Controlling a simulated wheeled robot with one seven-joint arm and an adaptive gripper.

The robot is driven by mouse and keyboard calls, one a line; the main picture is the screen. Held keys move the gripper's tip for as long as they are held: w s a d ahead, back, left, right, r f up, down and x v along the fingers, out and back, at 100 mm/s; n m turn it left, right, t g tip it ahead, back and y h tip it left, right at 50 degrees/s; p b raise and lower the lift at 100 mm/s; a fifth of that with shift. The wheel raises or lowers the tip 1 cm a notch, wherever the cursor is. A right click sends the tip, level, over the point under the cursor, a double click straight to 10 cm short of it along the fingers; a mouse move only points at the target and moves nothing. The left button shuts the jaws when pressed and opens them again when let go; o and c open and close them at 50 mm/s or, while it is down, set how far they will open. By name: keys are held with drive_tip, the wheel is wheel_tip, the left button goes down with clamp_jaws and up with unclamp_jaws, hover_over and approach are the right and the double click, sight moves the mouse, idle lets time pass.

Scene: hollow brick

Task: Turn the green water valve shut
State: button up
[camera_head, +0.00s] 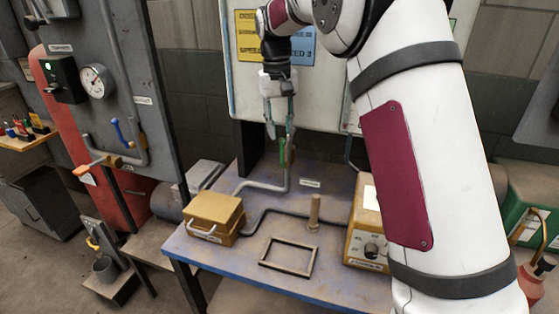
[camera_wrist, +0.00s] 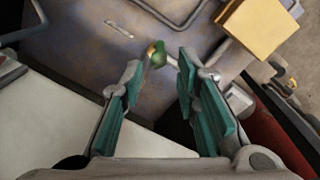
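The green water valve (camera_head: 283,152) stands on a grey pipe at the back of the blue-topped table. In the wrist view its green handle (camera_wrist: 159,56) is ahead of my fingertips, near the middle of the gap. My gripper (camera_head: 280,127) points down above the valve, in front of the white board. In the wrist view my gripper (camera_wrist: 160,75) is open, with the teal pads apart and nothing between them. The fingertips look close to the handle, but I cannot tell whether either one touches it.
On the table (camera_head: 218,265) are a yellow box (camera_head: 214,216), a wooden peg (camera_head: 314,212), a rectangular frame (camera_head: 287,256) and a yellow dial unit (camera_head: 366,225). A grey panel (camera_head: 120,90) at left carries a gauge, a blue lever (camera_head: 118,131) and an orange lever (camera_head: 83,169).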

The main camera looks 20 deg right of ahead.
sight(283, 160)
drive_tip(key=f, duration=1.1)
drive_tip(key=shift+d+p, duration=0.35)
clamp_jaws()
